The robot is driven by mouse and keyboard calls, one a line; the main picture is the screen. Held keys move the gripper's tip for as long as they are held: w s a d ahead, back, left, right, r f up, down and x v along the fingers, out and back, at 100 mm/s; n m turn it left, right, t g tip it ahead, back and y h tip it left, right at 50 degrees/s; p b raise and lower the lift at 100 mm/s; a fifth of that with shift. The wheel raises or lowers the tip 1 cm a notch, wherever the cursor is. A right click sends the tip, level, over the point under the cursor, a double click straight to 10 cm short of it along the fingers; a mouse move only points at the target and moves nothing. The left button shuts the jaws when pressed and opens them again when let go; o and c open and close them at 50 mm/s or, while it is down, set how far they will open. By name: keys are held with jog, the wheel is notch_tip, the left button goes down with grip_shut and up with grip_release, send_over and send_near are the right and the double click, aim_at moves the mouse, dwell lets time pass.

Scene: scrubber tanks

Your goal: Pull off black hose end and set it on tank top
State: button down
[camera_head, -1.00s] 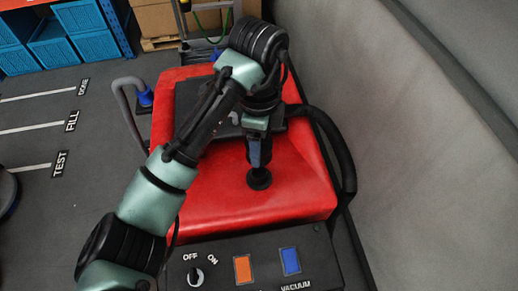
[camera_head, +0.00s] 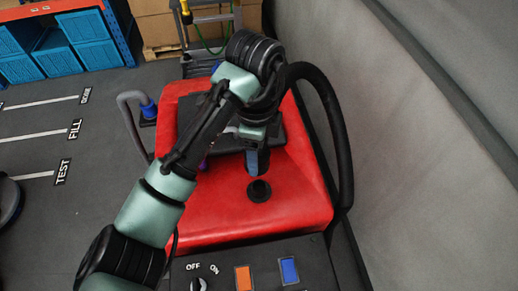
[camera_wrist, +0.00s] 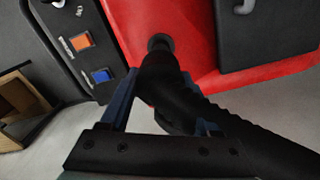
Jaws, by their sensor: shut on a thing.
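My gripper (camera_head: 253,163) is over the front of the red tank top (camera_head: 210,218), its blue fingers pointing down. In the wrist view, my gripper (camera_wrist: 160,88) is shut on the black hose end (camera_wrist: 160,68), with one blue finger on each side. The black port (camera_head: 259,191) on the red top shows uncovered below the fingers. It also shows in the wrist view (camera_wrist: 160,41), just past the hose end. The hose end appears lifted off the port, but the size of the gap is hard to judge. The black hose (camera_head: 335,120) arches away on the right.
A dark lid panel (camera_head: 280,138) lies on the tank top behind my gripper. A control panel (camera_head: 255,265) with an orange and a blue button is in front. A grey hose (camera_head: 125,100) stands at the left. The red surface beside the port is clear.

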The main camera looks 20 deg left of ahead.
jog(key=s+a+p, duration=0.3)
jog(key=s+a, duration=0.9)
jog(key=shift+s+a, duration=0.3)
jog(key=shift+s, duration=0.05)
dwell(0.9)
jog(key=shift+f, duration=0.15)
dwell(0.5)
jog(key=shift+f+b, duration=5.85)
jog(key=shift+f, duration=0.75)
jog(key=shift+c, duration=0.2)
grip_release()
jog(key=shift+o, duration=0.2)
jog(key=shift+r, duration=0.15)
